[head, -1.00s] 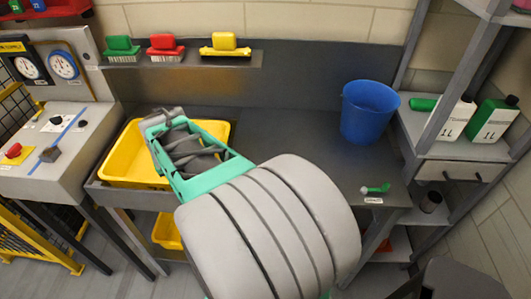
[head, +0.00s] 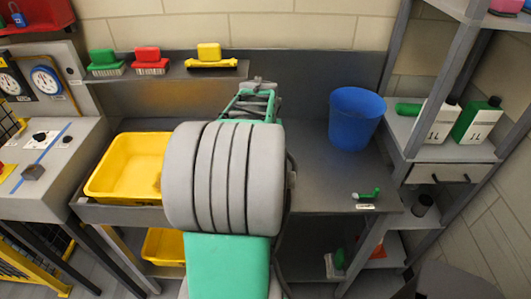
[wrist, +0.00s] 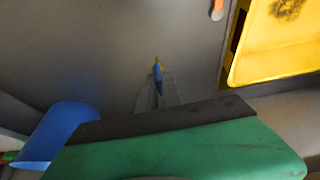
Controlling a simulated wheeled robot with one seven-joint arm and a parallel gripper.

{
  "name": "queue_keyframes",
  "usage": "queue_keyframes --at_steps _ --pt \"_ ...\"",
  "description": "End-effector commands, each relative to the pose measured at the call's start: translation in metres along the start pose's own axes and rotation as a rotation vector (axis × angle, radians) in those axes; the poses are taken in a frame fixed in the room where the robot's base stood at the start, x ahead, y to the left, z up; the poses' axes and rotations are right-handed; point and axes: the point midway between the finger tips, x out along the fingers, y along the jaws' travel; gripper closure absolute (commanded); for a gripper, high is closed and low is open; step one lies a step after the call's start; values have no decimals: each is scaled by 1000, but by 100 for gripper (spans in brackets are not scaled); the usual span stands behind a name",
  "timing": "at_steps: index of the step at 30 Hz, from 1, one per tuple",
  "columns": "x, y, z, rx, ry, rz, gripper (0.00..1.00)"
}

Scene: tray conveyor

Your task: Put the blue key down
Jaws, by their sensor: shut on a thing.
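The blue key (wrist: 158,73) shows in the wrist view as a small blue piece with an orange-yellow tip. It is between the narrow fingers of my gripper (wrist: 156,95), which is shut on it, above the grey worktop (wrist: 80,50). In the head view my gripper (head: 258,82) is over the back part of the worktop, between the yellow tub and the blue bucket. The key cannot be made out in the head view, where my arm hides much of the middle.
A yellow tub (head: 125,165) is on the left and a blue bucket (head: 355,118) on the right. A small green tool (head: 370,194) lies near the front right edge. Brushes, including a red one (head: 150,62), stand on a back shelf. Worktop around the bucket is clear.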

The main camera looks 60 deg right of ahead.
Motion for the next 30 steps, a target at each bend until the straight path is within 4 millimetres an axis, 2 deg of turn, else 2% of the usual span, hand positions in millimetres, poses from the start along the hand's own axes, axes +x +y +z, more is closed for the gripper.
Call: queue_keyframes --at_steps 5,9,20,21,28,30 --pt "23 12 -3 0 -3 0 100" --pt "45 10 8 -2 -2 -1 100" --pt "52 10 10 -2 2 -1 100" --pt "52 10 10 -2 2 0 90" --pt "51 9 9 -2 1 -1 71" --pt "51 9 9 -2 1 0 70"
